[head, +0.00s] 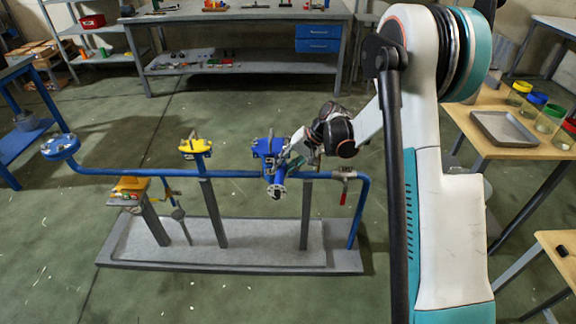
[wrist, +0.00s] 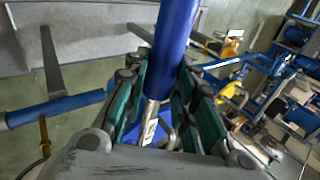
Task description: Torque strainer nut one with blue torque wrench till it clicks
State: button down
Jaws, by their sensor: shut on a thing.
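My gripper (head: 292,160) is at the blue strainer (head: 268,147) on the blue pipe line, at the end of my outstretched arm. In the wrist view its green-padded fingers (wrist: 162,98) are closed around the blue torque wrench (wrist: 178,32), with a thick blue handle and a silver shaft. The shaft runs down between the fingers, and its lower end is hidden behind the gripper. In the head view the wrench cannot be clearly told from the blue fitting. Strainer nut one is too small or hidden, so I cannot tell whether the wrench sits on it.
The blue pipe (head: 120,173) runs on grey posts above a grey base plate (head: 130,252). A yellow valve (head: 194,146) and a red-handled valve (head: 344,185) are on the line. A workbench (head: 250,67) stands behind. A wooden table with a tray (head: 503,128) is at right.

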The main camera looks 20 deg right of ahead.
jog(key=shift+w+a+m+t, duration=0.25)
jog(key=shift+a+m, duration=0.1)
jog(key=shift+a, duration=0.2)
jog(key=shift+w+a+m+t, duration=0.2)
jog(key=shift+a+m, duration=0.15)
jog(key=shift+a, duration=0.15)
jog(key=shift+w+a+m+h, duration=0.25)
jog(key=shift+a+m+h, duration=0.1)
jog(key=shift+m+h, duration=0.05)
jog(key=shift+a, duration=0.1)
jog(key=shift+w+a+m+t+h, duration=0.2)
jog(key=shift+w+a+m+t, duration=0.15)
jog(key=shift+w+a+m, duration=0.2)
jog(key=shift+w+a+m+t+h, duration=0.2)
jog(key=shift+w+a+m+t, duration=0.2)
jog(key=shift+a, duration=0.25)
jog(key=shift+s+d, duration=0.1)
jog(key=shift+d, duration=0.05)
